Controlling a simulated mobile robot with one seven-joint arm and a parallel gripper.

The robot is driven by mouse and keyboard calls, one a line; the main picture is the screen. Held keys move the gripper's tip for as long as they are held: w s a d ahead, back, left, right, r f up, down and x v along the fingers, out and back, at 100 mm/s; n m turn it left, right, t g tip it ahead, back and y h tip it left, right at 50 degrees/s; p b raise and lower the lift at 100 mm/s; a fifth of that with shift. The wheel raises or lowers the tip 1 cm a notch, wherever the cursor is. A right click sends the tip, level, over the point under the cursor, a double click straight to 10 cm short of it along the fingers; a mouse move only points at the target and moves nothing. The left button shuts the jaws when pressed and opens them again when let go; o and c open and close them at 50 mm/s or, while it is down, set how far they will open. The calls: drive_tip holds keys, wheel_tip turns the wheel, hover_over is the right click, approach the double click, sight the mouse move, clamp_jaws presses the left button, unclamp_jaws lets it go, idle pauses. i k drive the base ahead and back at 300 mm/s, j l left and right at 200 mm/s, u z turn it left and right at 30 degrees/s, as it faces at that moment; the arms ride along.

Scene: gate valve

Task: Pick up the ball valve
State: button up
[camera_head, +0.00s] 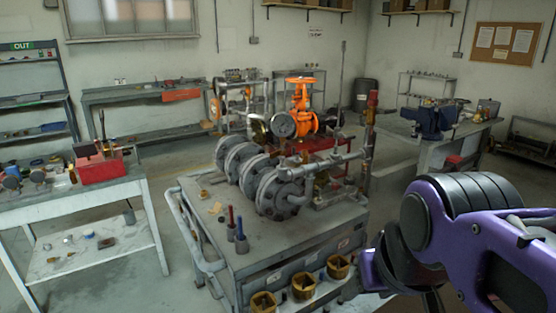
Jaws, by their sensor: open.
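I cannot single out a ball valve with certainty. An orange valve (303,118) with a round dial or flange at its left stands upright among the pipework, above the far part of the grey cart (205,205). Several brass-coloured fittings (338,267) sit along the cart's front edge. My purple and black arm enters from the lower right, in front of the cart's right side. Its fingers do not show, and nothing held is visible.
Large grey flanged pipes (280,192) fill the cart's middle. Two small upright tools (240,235) stand at its left front. A table with a red toolbox (103,168) is at left. A bench with a blue vise (432,120) is at right. Floor shows between table and cart.

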sight(304, 155)
drive_tip(key=i+l+z, duration=0.4)
drive_tip(key=l, duration=0.15)
drive_tip(key=i+l+z, duration=1.05)
drive_tip(key=i+z, duration=0.25)
drive_tip(key=i, duration=0.55)
drive_tip(key=i+l+u, duration=0.1)
drive_tip(key=i, duration=0.5)
drive_tip(key=i+u, duration=0.8)
drive_tip(key=u, duration=0.15)
drive_tip(key=i+j+u, duration=0.1)
drive_tip(key=i+u, duration=0.25)
drive_tip(key=u, duration=0.15)
drive_tip(key=i+u, duration=0.85)
drive_tip(key=u, duration=0.15)
drive_tip(key=i+u, duration=0.3)
drive_tip(key=u, duration=0.15)
